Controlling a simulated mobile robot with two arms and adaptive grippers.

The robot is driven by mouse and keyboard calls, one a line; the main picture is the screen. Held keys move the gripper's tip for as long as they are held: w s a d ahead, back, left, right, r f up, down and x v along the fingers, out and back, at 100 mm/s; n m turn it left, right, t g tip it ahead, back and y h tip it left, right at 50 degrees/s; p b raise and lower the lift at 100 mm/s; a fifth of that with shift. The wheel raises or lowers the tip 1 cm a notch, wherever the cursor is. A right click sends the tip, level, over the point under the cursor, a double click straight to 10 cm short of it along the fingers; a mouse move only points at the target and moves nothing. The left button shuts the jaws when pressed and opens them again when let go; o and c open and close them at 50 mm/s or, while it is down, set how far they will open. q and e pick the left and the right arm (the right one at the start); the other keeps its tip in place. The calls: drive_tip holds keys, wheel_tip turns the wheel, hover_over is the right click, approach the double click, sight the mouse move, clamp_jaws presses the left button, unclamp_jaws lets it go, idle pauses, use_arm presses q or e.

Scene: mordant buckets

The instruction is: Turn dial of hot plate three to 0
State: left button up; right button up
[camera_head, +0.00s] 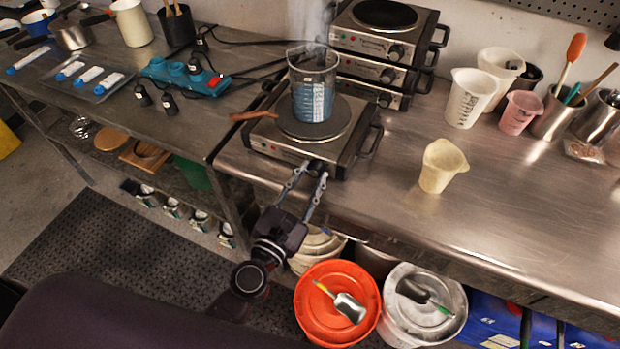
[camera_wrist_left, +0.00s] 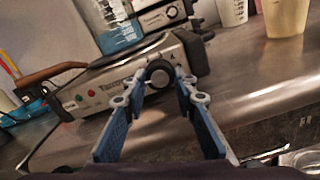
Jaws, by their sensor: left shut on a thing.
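A hot plate (camera_head: 350,142) stands near the left end of the steel bench, with a steaming glass beaker (camera_head: 313,98) of blue liquid on its round plate. Its black dial (camera_wrist_left: 159,74) is on the front face. The hot plate also shows in the left wrist view (camera_wrist_left: 115,82), with a red and a green light beside the dial. My left gripper (camera_head: 308,170) comes up from below, and its two fingers are shut on the dial from both sides. In the wrist view the fingertips (camera_wrist_left: 158,82) flank the dial. The dial's setting cannot be read. My right gripper is not in view.
Several stacked hot plates (camera_head: 385,45) stand behind. A cream beaker (camera_head: 442,166) stands to the right, with bare bench around it. A blue power strip (camera_head: 185,75) and cables lie on the left bench. An orange bucket (camera_head: 337,300) and a white bucket (camera_head: 424,305) stand below.

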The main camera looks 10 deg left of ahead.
use_arm(q)
drive_tip(key=shift+f+n, duration=0.15)
drive_tip(key=shift+n, duration=0.45)
drive_tip(key=o, duration=1.2)
drive_tip(key=shift+c, duration=0.2)
drive_tip(key=shift+s, duration=0.1)
drive_tip(key=s+a, duration=0.2)
drive_tip(key=s, duration=0.9)
drive_tip(key=shift+s+a, duration=0.15)
drive_tip(key=shift+s, duration=0.2)
